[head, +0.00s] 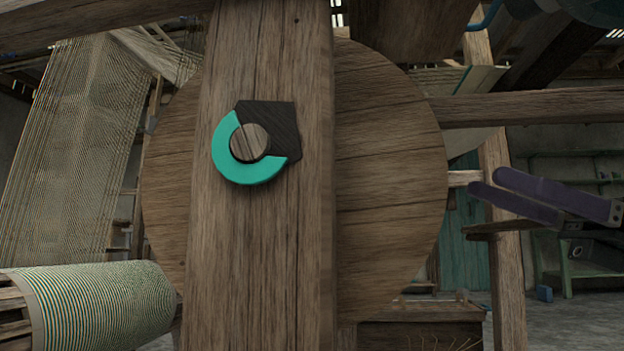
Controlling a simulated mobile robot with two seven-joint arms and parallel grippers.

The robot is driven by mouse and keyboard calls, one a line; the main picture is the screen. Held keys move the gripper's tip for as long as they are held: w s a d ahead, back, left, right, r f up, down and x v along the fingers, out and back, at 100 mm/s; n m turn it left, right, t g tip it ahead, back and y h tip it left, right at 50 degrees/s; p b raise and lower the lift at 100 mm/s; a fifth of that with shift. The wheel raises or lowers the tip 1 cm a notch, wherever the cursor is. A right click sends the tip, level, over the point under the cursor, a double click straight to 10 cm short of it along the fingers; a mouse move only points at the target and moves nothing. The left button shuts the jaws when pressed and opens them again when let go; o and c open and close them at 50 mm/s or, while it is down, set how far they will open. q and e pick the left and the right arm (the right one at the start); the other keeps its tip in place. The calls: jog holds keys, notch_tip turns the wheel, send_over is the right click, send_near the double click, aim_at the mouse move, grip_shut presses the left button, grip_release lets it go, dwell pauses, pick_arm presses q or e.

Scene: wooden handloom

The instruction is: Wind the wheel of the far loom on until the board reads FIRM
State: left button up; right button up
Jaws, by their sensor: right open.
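A large round wooden wheel (388,180) fills the middle of the head view. An upright wooden post (262,260) stands in front of it and hides a strip of its face. On the post, a turquoise open ring (228,165) and a dark angular plate (285,125) surround a round wooden axle end (250,142). My right gripper (487,184) is at the right, beyond the wheel's right edge in the picture, with its two purple fingers apart and nothing seen between them. No board with lettering shows. My left gripper is out of view.
A striped cloth roll (100,305) lies at the lower left, below hanging warp threads (75,130). A wooden beam (540,106) crosses above my right gripper, and another post (505,270) stands near it. A green bench (585,245) is at the far right.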

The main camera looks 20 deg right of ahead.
aim_at(418, 160)
jog(key=a, duration=0.1)
jog(key=a+b, duration=0.1)
jog(key=a, duration=0.1)
jog(key=a+b, duration=0.1)
jog(key=a, duration=0.1)
jog(key=shift+a+r, duration=0.25)
jog(key=shift+r, duration=0.05)
jog(key=w+a+r, duration=0.1)
jog(key=w+a+r+b, duration=0.1)
jog(key=w, duration=0.1)
jog(key=shift+w+a+r, duration=0.15)
jog(key=shift+a+r, duration=0.05)
jog(key=shift+a, duration=0.5)
jog(key=shift+d, duration=0.15)
jog(key=c, duration=0.5)
grip_shut()
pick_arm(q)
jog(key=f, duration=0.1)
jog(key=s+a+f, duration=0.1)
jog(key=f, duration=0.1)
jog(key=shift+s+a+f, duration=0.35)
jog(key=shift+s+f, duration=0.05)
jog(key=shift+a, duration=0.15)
